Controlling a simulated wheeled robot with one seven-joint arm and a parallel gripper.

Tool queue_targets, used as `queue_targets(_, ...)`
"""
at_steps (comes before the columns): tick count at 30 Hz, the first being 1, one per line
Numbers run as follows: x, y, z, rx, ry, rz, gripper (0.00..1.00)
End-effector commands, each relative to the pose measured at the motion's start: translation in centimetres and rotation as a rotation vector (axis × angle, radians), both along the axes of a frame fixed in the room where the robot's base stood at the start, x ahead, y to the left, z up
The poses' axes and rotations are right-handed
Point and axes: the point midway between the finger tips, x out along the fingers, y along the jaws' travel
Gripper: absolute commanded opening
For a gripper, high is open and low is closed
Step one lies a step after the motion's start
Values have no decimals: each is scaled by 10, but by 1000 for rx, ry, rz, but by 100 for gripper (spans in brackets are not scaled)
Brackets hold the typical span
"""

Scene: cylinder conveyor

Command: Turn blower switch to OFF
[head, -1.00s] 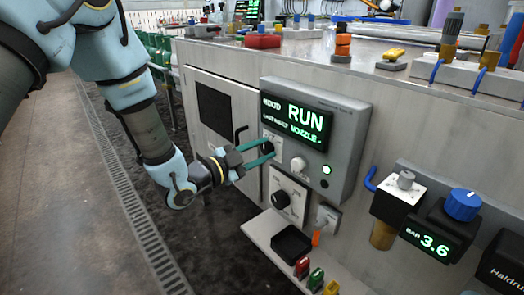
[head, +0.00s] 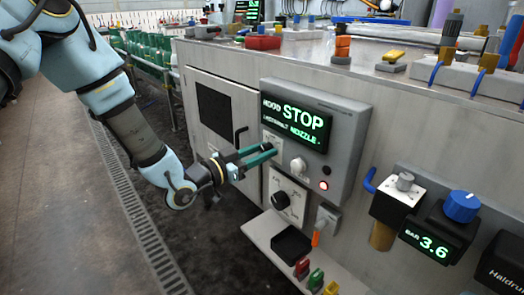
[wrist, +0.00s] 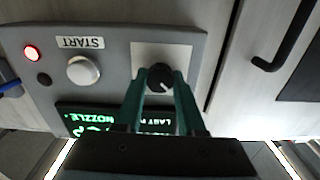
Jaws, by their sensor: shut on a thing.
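The grey control box (head: 345,150) is on the front of the pale cabinet. Its display (head: 297,122) reads STOP in the head view. The black rotary switch (wrist: 159,77) sits on a light plate at the box's left in the head view. My gripper (head: 270,152) reaches it from the left, and its teal fingers (wrist: 160,85) are shut on the knob from both sides in the wrist view. The fingers hide most of the switch in the head view. A white START button (wrist: 83,70) and a lit red lamp (wrist: 32,53) are beside it.
Below the box are another black dial (head: 282,199) and a shelf with a black tray (head: 291,243). A black door handle (wrist: 283,40) is near the switch. A pressure unit reading 3.6 (head: 434,243) is at the right. Open floor lies left.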

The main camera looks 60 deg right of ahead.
Motion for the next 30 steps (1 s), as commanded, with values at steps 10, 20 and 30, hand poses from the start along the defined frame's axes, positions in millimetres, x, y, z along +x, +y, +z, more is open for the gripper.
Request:
queue_targets(10,0,0,-1,18,49,0,0)
queue_targets(20,0,0,-1,18,49,0,42)
queue_targets(30,0,0,0,16,48,0,69)
